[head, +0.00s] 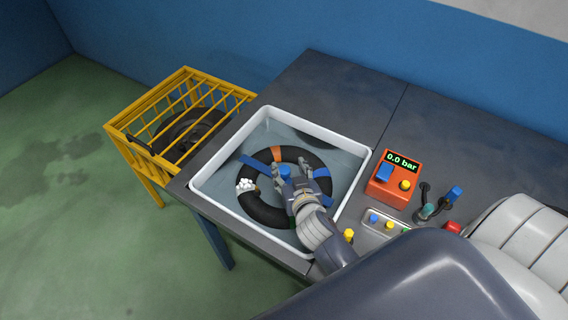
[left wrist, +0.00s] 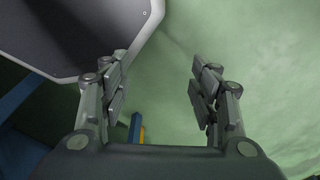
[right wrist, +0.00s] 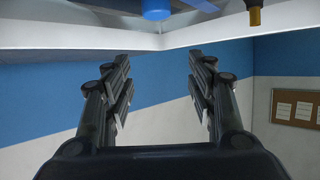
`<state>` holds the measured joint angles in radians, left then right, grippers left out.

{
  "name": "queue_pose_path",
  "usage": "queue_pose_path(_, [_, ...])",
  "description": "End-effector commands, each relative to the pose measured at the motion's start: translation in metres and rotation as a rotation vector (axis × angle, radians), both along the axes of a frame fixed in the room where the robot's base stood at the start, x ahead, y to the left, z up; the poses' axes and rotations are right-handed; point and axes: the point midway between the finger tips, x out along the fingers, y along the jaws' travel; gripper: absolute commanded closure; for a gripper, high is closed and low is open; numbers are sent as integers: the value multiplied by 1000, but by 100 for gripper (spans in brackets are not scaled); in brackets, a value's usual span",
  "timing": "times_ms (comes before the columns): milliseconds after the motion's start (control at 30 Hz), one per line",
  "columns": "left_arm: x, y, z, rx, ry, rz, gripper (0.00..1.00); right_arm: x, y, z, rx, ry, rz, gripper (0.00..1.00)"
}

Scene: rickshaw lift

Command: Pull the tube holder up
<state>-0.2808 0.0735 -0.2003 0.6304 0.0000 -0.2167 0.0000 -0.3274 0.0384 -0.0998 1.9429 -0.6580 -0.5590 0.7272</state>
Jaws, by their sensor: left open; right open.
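The tube holder shows as blue bars (head: 255,166) reaching across a black tube (head: 262,210) in a white-rimmed basin (head: 213,158). Its blue centre knob (head: 285,172) is partly covered by my right gripper (head: 291,167). That gripper is open over the middle of the tube, its fingers close around or above the knob; I cannot tell which. In the right wrist view my right gripper (right wrist: 158,58) is open with nothing between its fingers, and a blue cylinder (right wrist: 155,9) shows at the top. My left gripper (left wrist: 159,62) is open and empty over green floor, outside the head view.
A yellow cage (head: 185,72) with a black tyre stands left of the table. An orange gauge box (head: 391,180) reading 0.0 bar, a button panel (head: 386,222) and levers (head: 425,210) are right of the basin. In the left wrist view a dark table corner (left wrist: 70,30) is upper left.

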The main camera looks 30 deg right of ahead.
Motion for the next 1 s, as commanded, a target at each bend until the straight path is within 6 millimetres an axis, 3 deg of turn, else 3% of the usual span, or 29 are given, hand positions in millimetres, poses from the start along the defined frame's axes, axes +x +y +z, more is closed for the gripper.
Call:
queue_pose_path(33, [-4,1,-12,1,6,0,44,0,0,-12,0,1,0,48])
queue_pose_path(300, [-34,9,-47,12,51,-2,44,-1,0,-45,0,1,0,48])
queue_pose_path(500, [-37,11,-68,15,55,-3,44,0,0,-66,0,1,0,48])
queue_pose_path(667, [-25,10,-66,14,37,-3,44,6,-1,-67,-1,0,0,48])
queue_pose_path(800, [-14,8,-61,10,18,-2,44,22,-6,-73,-2,1,0,48])
queue_pose_path(1000, [-15,7,-58,9,20,-1,44,48,-12,-84,-2,0,1,48])
